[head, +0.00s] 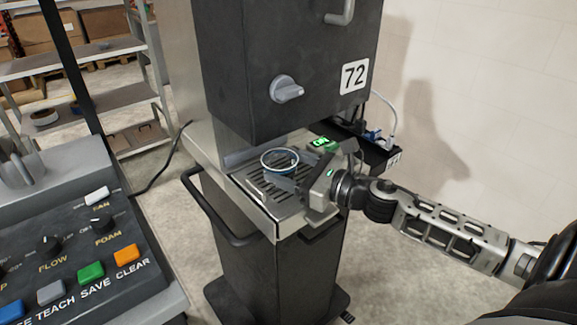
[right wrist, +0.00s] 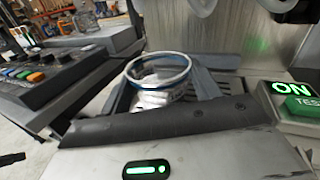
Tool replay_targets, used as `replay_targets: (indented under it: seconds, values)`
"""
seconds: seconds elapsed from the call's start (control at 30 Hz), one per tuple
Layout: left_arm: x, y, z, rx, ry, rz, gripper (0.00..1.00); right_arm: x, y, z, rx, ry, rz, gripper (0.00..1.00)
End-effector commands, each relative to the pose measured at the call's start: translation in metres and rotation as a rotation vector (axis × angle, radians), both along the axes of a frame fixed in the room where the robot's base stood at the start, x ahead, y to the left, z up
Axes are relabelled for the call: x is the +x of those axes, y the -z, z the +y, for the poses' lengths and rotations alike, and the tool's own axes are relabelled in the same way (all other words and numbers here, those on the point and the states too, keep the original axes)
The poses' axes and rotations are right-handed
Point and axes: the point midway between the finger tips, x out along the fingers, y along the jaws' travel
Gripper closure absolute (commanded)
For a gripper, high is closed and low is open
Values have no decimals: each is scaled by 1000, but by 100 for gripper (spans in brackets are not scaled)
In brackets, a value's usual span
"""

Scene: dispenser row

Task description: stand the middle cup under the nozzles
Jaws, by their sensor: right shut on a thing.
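A clear cup with a blue band at its rim (head: 280,161) is upright over the slatted drip tray (head: 256,207) of the dark machine marked 72. The right wrist view shows the cup (right wrist: 157,75) close up. My right gripper (head: 286,175) reaches in from the right and is shut on this cup. I cannot tell whether its base touches the tray. Pale rounded parts, perhaps nozzles (right wrist: 190,6), show at the top of the right wrist view; the machine's body hides them in the head view. My left gripper is out of view.
A green lit ON/TEST button (right wrist: 300,103) is on the tray's right side. A console with coloured buttons (head: 90,272) stands at the left. Another clear vessel (right wrist: 86,17) stands beyond the tray in the wrist view. Shelving (head: 75,65) is behind.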

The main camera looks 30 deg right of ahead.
Motion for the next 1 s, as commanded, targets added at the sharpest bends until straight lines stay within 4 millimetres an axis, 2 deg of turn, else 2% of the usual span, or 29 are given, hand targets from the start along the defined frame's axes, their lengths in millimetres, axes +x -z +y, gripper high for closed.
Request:
replay_targets:
  seconds: [0.13,0.17,0.23,0.63,0.77,1.0]
  values:
    - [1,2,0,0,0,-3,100,0,4,0,0,0,0,63]
    - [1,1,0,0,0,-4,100,0,3,0,0,0,0,32]
    - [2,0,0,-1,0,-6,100,0,3,0,0,0,0,13]
    - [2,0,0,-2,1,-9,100,0,3,0,0,0,0,12]
    - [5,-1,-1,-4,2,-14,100,-14,7,-6,2,1,4,12]
    - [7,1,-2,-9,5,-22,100,-52,7,-23,-1,2,5,12]
